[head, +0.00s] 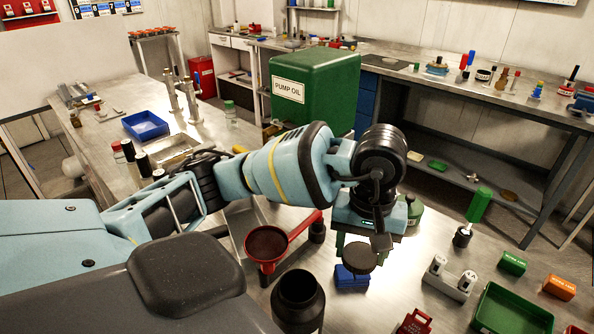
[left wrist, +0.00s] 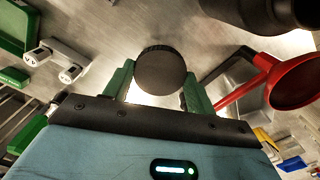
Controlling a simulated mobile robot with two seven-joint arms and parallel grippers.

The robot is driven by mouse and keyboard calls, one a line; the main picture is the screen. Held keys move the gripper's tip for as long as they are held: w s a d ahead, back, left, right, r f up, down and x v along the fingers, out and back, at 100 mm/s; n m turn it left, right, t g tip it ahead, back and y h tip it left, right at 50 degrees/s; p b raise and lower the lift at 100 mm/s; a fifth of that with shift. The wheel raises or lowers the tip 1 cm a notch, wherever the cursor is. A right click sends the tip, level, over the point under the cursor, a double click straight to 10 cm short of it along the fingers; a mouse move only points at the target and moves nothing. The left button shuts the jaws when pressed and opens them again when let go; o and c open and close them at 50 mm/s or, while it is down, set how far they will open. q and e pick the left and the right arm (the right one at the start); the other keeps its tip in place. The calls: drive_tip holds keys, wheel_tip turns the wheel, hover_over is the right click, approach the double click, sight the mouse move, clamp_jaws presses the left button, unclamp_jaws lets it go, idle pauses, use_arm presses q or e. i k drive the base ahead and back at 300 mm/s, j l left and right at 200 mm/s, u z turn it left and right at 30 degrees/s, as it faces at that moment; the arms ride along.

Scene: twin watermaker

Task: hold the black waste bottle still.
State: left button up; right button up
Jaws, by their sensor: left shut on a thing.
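The black waste bottle (head: 299,292) stands upright on the metal table at the bottom middle of the head view, its round mouth open. Its dark body also shows at the top right of the left wrist view (left wrist: 262,10). My left gripper (head: 359,253) is to the right of the bottle and apart from it. In the left wrist view, its green fingers (left wrist: 158,88) are shut on a round dark cap (left wrist: 160,70). This cap also shows below the wrist in the head view (head: 358,258). My right gripper is not in view.
A red funnel (head: 268,243) sits just behind the bottle. A blue block (head: 351,280) lies below the left gripper. A white two-part fitting (head: 450,278) and a green tray (head: 511,311) are to the right. A green pump oil box (head: 315,90) stands behind.

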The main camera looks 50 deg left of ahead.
sight(298, 301)
drive_tip(key=k+z, duration=0.2)
drive_tip(key=z, duration=0.15)
drive_tip(key=k+l+z, duration=0.15)
drive_tip(key=z, duration=0.15)
drive_tip(key=k+l+u, duration=0.15)
drive_tip(key=u, duration=0.3)
drive_tip(key=k+l+u, duration=0.2)
drive_tip(key=u, duration=0.25)
drive_tip(key=k+l+u, duration=0.2)
drive_tip(key=u, duration=0.25)
